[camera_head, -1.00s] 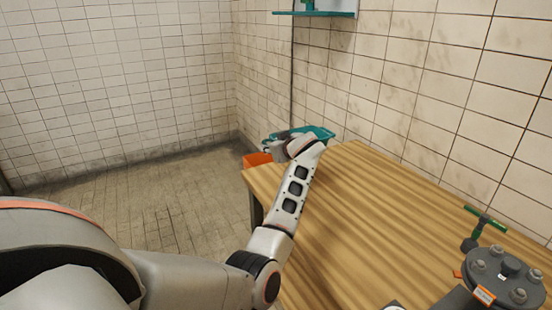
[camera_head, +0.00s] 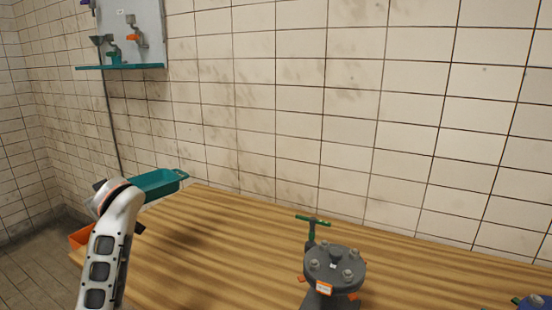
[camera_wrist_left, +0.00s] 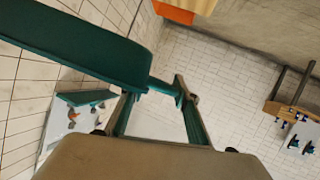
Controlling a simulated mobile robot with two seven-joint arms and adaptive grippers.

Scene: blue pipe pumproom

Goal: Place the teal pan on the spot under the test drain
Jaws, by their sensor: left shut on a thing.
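The teal pan (camera_head: 155,183) is a shallow tray, held in the air by the table's far left corner, partly hidden behind my left wrist. In the left wrist view the pan (camera_wrist_left: 80,45) fills the upper left. My left gripper (camera_wrist_left: 180,92) is shut on the short grip at the pan's end; in the head view its fingers are mostly hidden by my arm. A grey flanged fitting (camera_head: 333,268) with bolts, orange tags and a green T-handle (camera_head: 313,221) stands on the table; I cannot tell whether it is the test drain. No marked spot is clear. My right gripper is not in view.
The wooden table (camera_head: 225,235) has clear room left of the fitting. A tiled wall runs behind it. An orange bin (camera_head: 80,237) is by its left end. A wall board (camera_head: 140,35) with a teal ledge (camera_head: 120,67) hangs above. A blue part (camera_head: 533,301) shows at lower right.

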